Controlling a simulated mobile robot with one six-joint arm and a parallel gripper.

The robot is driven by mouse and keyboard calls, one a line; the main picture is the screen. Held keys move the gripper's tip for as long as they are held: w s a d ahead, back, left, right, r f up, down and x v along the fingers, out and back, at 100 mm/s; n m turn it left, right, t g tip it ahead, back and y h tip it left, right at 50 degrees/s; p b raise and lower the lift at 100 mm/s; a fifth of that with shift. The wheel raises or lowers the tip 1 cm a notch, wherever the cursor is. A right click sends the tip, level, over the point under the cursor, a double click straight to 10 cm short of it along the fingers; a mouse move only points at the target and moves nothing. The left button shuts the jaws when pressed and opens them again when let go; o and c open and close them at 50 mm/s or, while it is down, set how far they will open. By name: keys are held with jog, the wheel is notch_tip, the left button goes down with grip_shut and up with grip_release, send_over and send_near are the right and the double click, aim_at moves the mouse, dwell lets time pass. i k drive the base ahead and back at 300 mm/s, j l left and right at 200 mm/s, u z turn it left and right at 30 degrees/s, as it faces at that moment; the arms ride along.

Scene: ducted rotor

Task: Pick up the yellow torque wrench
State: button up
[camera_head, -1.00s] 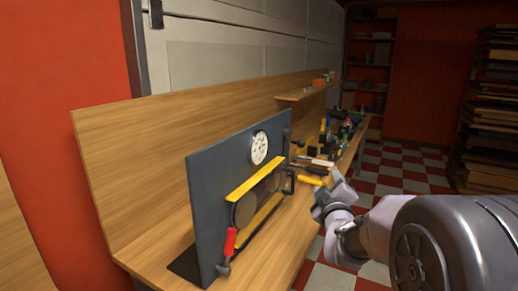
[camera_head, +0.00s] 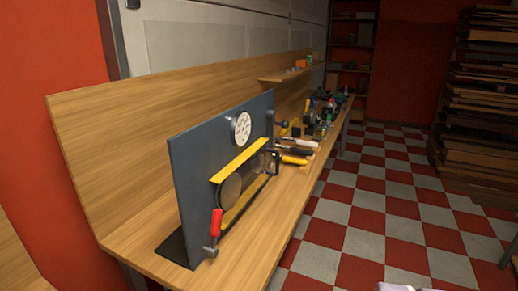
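A yellow-handled tool (camera_head: 293,160), which looks like the yellow torque wrench, lies on the workbench (camera_head: 262,232) just beyond the right end of a dark upright panel. It is small in the picture, and its far end is hidden or too small to make out. My gripper is out of view. Only a small pale piece, probably of my arm, shows at the bottom edge, well away from the tool.
The dark panel (camera_head: 205,150) stands upright on the bench with a white dial (camera_head: 241,128), yellow bars (camera_head: 240,163) and a red-handled clamp (camera_head: 216,224). Other tools crowd the bench behind. The checkered floor (camera_head: 370,225) on the right is open; stacked boards (camera_head: 487,100) stand beyond it.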

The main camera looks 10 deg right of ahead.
aim_at(285, 160)
jog(key=i+j+z, duration=0.15)
jog(key=i, duration=0.45)
jog(key=i+l+u, duration=0.35)
jog(key=i+l, duration=0.2)
jog(key=i+l+u, duration=0.2)
jog(key=l, duration=0.2)
jog(key=i+l+u, duration=0.15)
jog(key=l, duration=0.25)
jog(key=i+l+u, duration=0.2)
jog(key=l, duration=0.2)
jog(key=i+l+u, duration=0.15)
jog(key=l, duration=0.3)
jog(key=i+l+u, duration=0.2)
jog(key=l, duration=0.25)
jog(key=i+l+u, duration=0.15)
jog(key=l, duration=0.3)
